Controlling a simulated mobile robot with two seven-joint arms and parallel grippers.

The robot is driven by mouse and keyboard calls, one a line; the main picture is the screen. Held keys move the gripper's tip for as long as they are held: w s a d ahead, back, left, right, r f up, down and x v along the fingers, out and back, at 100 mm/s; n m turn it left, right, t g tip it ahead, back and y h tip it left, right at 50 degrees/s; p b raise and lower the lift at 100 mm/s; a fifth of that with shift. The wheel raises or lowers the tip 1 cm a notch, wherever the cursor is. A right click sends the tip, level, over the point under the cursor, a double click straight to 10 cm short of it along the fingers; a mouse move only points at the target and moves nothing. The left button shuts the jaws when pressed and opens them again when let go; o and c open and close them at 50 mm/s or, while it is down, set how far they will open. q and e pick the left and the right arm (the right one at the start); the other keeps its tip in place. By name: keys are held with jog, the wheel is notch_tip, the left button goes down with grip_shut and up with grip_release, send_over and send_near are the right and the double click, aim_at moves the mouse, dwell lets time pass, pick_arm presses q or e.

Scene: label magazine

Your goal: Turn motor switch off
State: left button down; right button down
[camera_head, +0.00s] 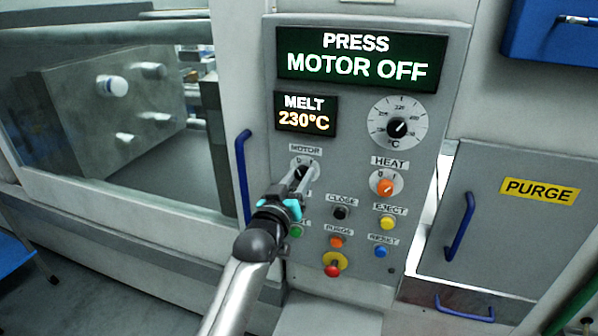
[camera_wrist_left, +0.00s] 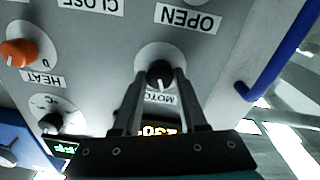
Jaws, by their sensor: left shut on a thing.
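The motor switch (camera_wrist_left: 160,74) is a black rotary knob on a white round plate, under the MOTOR label on the grey control panel (camera_head: 440,100). My left gripper (camera_head: 301,176) reaches up to it from below in the head view and partly hides it. In the left wrist view the two fingers (camera_wrist_left: 159,88) are shut on the knob, one on each side. The display (camera_head: 360,58) above reads PRESS MOTOR OFF. My right gripper is in neither view.
The orange HEAT knob (camera_head: 385,186) is right of the motor switch. Below are the black CLOSE button (camera_head: 341,213), yellow EJECT button (camera_head: 387,223), blue RESET button (camera_head: 380,252) and a red emergency button (camera_head: 333,269). A blue door handle (camera_head: 243,178) stands close on the left.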

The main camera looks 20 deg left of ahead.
pick_arm(q)
jog(key=shift+n+p, duration=0.45)
jog(key=shift+n, duration=0.75)
jog(key=shift+c, duration=2.2)
grip_release()
jog(key=shift+s, duration=0.15)
jog(key=s+b, duration=0.1)
jog(key=s, duration=1.4)
jog(key=shift+a+f+b, duration=0.25)
jog(key=shift+a+b, duration=0.1)
jog(key=shift+b, duration=0.05)
